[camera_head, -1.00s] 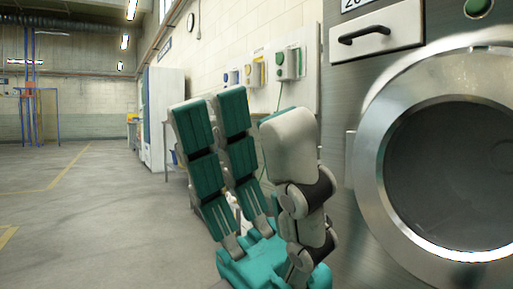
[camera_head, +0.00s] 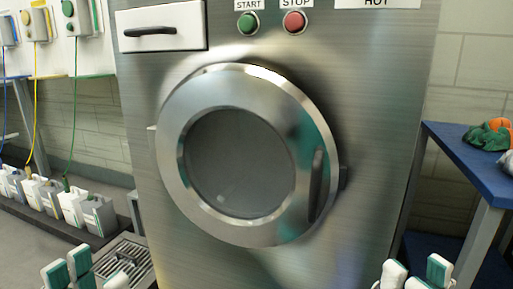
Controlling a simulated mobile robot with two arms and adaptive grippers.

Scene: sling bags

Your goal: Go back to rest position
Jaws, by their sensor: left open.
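My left gripper (camera_head: 82,270) shows at the bottom left of the head view. Its teal and white fingers stand apart with nothing between them, and the lower part is cut off by the picture's edge. My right gripper (camera_head: 416,274) shows at the bottom right. Its fingers stand apart with nothing seen between them, and its lower part is also cut off. Both grippers are low in front of the washing machine (camera_head: 375,130), well apart from each other.
The machine's round door (camera_head: 322,120) looks closed. Above it are a drawer (camera_head: 180,35), a green start button (camera_head: 248,23) and a red stop button (camera_head: 294,22). Several white canisters (camera_head: 72,205) stand at left by a floor grate (camera_head: 125,265). A blue table (camera_head: 455,155) holds cloths (camera_head: 488,137).

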